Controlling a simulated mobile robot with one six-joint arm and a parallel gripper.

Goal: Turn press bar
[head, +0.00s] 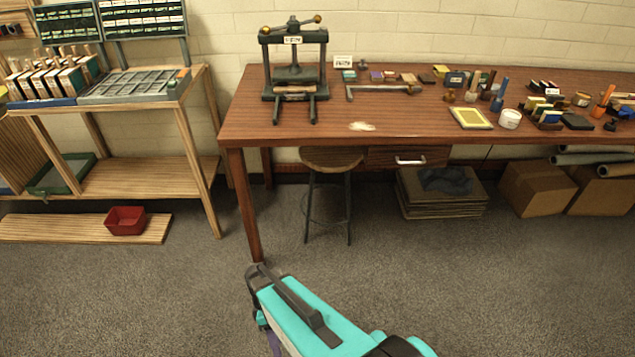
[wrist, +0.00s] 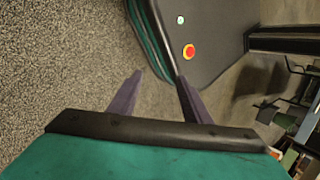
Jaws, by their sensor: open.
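The press (head: 295,65) is a dark metal frame standing at the left end of the wooden table. Its press bar (head: 291,24) is a dark rod with brass-coloured balls at its ends, lying across the top of the screw. My gripper (wrist: 158,90) shows in the wrist view with two purple fingers spread apart and nothing between them. In the head view my teal arm is low at the bottom centre, in front of the table and well away from the press. The fingers are mostly hidden there. The wrist view does not clearly show the press.
The wooden table (head: 390,128) holds a long metal tool (head: 380,88), a yellow-framed piece (head: 470,118) and several small items. A stool (head: 331,160) stands under it. A wooden rack (head: 150,165) is at left, with a red bin (head: 125,219) low down. The carpet in front is clear.

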